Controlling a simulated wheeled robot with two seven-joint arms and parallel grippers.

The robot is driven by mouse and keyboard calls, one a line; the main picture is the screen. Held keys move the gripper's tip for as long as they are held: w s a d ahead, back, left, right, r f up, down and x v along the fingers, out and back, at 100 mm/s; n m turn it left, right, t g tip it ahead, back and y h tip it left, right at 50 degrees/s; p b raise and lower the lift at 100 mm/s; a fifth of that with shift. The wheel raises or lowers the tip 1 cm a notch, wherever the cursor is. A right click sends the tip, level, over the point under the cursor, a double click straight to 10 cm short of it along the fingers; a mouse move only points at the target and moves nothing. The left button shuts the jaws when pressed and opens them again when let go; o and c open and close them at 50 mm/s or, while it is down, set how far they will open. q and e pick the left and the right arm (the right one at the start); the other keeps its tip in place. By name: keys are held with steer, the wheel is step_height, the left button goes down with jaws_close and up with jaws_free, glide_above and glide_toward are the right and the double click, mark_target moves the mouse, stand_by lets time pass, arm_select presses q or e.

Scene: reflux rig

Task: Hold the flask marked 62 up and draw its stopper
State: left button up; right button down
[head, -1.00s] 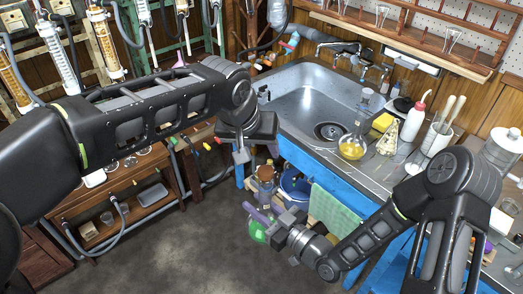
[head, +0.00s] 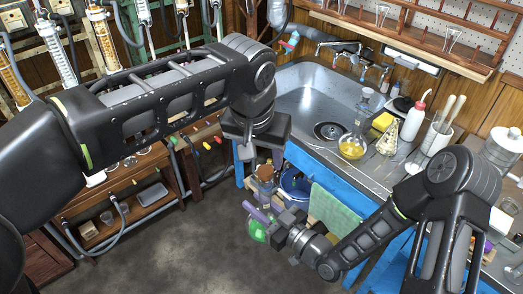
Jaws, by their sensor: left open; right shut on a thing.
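A round flask with green contents (head: 257,231) is at my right gripper (head: 271,222), low in the middle of the head view. The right gripper is shut on it and holds it up over the dark floor. A purple piece (head: 252,210) shows at the flask's upper left; I cannot tell whether it is the stopper. No number can be read on the flask. My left gripper (head: 250,160) is open, points down, and is above and apart from the flask. The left wrist hides part of its fingers.
A metal sink (head: 300,98) is set in the counter behind. A brown bottle (head: 264,173) and a blue bucket (head: 296,186) are close to my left gripper. A green towel (head: 334,215) hangs at right.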

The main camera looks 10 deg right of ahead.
mark_target(265, 170)
arm_select(q)
steer(key=shift+x, duration=2.8)
steer(key=shift+r, duration=0.1)
steer(key=shift+c, duration=0.6)
jaws_close()
steer(key=shift+r, duration=0.1)
steer(key=shift+r, duration=1.95)
